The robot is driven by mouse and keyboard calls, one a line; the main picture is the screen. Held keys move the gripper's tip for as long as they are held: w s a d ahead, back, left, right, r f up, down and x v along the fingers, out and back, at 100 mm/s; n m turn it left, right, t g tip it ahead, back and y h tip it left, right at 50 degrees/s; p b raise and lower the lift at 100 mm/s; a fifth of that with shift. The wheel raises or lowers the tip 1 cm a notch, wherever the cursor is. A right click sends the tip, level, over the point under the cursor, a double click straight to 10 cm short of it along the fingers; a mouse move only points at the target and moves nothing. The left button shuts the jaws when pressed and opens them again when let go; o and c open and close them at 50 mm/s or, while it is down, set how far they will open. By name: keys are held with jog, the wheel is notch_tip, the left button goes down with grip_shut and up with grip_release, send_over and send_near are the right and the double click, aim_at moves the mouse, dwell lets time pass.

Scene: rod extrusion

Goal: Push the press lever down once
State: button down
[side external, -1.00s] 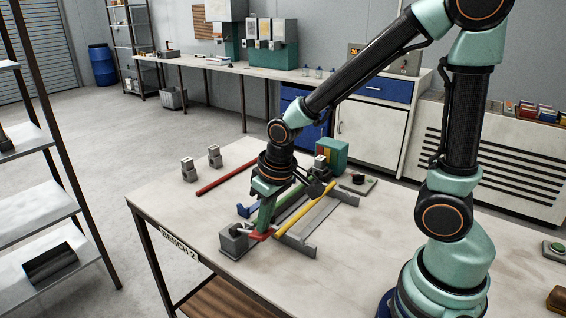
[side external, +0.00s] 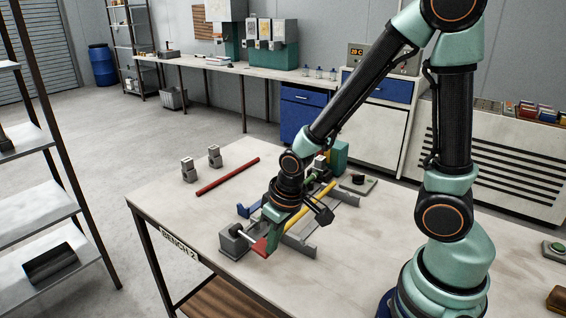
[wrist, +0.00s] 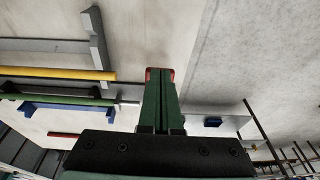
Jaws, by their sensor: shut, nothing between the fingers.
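The press lever shows a red end (side external: 260,247) beside a small grey block (side external: 233,238) near the bench's front left. My gripper (side external: 272,250) is shut and empty. It points down, with its fingertips at the red end. In the wrist view, the shut green fingers (wrist: 160,82) cover most of the lever, and red edges (wrist: 152,71) show around their tips. The fingers appear to touch the lever, but the contact itself is hidden. My wrist hides part of the press in the side view.
A yellow rod (wrist: 60,73) and a green rod (wrist: 60,101) lie beside the press, near grey rails (side external: 300,246). A red rod (side external: 228,175) lies behind, near two grey blocks (side external: 214,156).

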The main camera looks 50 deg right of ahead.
jog(key=shift+s+f, duration=0.15)
jog(key=v, duration=1.2)
jog(key=shift+r, duration=0.2)
dwell(0.6)
